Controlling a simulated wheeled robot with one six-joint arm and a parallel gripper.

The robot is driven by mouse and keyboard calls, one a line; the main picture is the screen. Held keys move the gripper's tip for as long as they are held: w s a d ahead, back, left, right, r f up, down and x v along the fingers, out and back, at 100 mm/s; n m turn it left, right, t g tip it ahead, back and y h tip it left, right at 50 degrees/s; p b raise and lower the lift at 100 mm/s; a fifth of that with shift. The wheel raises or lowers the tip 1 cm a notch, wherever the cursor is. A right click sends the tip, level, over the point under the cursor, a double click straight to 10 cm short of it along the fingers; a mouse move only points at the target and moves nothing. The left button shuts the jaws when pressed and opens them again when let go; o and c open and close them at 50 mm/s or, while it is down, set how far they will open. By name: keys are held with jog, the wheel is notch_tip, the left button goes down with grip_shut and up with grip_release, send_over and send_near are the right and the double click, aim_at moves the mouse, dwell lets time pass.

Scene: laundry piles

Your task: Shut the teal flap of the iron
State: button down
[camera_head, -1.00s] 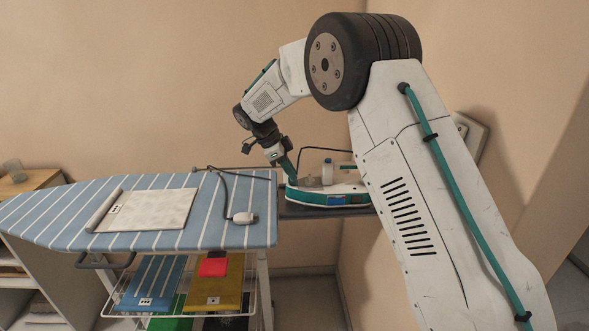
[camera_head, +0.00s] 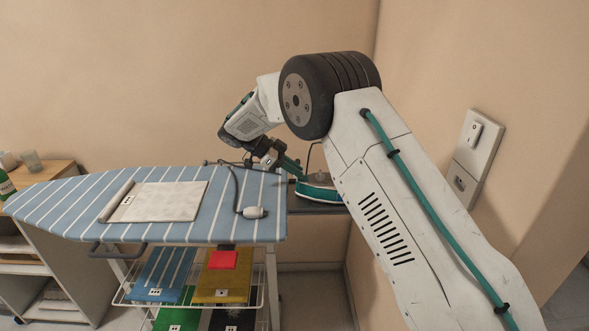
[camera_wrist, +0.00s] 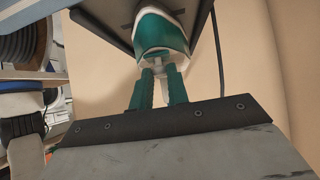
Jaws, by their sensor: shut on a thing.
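The iron (camera_head: 318,192), teal and white, rests on the dark stand (camera_head: 312,209) beyond the right end of the ironing board. Its teal and white end is at the top of the wrist view (camera_wrist: 150,38). My gripper (camera_head: 294,171) reaches down to the iron's left end. In the wrist view its two teal fingers (camera_wrist: 160,75) are close together at that end, shut on a small part. This seems to be the teal flap, but its outline and angle are mostly hidden. My arm covers the iron's right side in the head view.
The blue striped ironing board (camera_head: 90,200) bears a pale folded cloth (camera_head: 165,201) and a white plug-like piece (camera_head: 253,212) on a dark cable. Folded laundry (camera_head: 222,283) sits on the rack below. A wall socket (camera_head: 477,150) is at right.

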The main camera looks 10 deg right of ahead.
jog(key=c, duration=1.4)
grip_release()
jog(key=shift+o, duration=0.2)
jog(key=v, duration=0.8)
jog(key=shift+d, duration=0.1)
